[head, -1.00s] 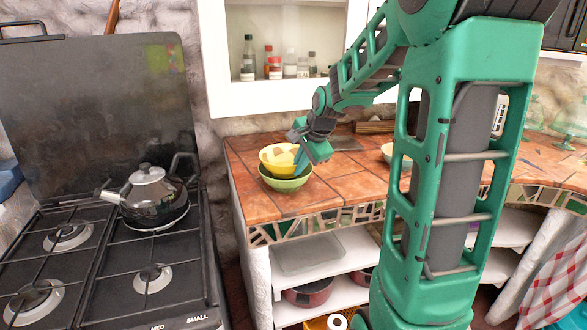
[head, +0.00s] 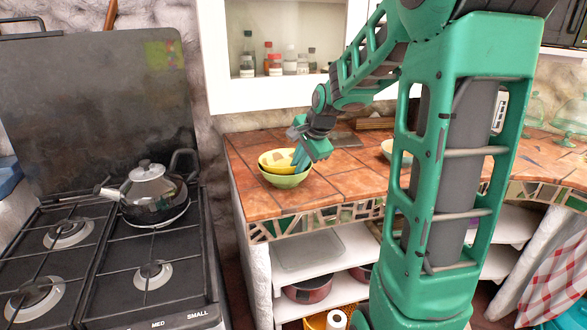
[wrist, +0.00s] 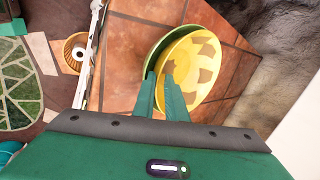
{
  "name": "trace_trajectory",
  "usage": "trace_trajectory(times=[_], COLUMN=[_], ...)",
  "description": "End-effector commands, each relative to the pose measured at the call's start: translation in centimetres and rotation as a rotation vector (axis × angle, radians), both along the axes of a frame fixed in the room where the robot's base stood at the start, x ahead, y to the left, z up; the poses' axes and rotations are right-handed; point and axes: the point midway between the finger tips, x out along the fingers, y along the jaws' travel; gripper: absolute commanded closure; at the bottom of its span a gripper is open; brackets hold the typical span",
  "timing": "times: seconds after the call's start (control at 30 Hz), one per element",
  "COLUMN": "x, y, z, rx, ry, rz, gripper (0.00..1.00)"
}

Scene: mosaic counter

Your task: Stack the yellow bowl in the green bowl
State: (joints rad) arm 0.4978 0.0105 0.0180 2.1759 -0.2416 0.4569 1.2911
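The yellow bowl (head: 279,158), with darker patches inside, sits low inside the green bowl (head: 285,181) on the tiled counter. In the wrist view the yellow bowl (wrist: 195,65) covers most of the green bowl (wrist: 160,50), whose rim shows at the left. The two are slightly off centre from each other. My gripper (head: 298,160) reaches down at the right side of the bowls. In the wrist view its fingers (wrist: 160,75) straddle the near rim of the yellow bowl, close together, one inside it. The contact between the bowls' bases is hidden.
The tiled counter (head: 258,203) has free room in front of the bowls. Another bowl (head: 388,149) stands to the right, partly behind my arm. A wall cabinet (head: 277,97) hangs above.

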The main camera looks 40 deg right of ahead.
Motion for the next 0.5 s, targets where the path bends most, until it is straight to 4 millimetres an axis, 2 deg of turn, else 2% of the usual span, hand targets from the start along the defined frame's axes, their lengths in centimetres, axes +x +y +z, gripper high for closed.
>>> trace_trajectory(times=[0.07,0.5], x=[-0.2,-4.5], y=[0.0,0.2], z=[1.2,8.6], rx=[-0.002,-0.002], ry=[-0.005,-0.004], rz=[0.000,0.000], gripper=[0.89,0.89])
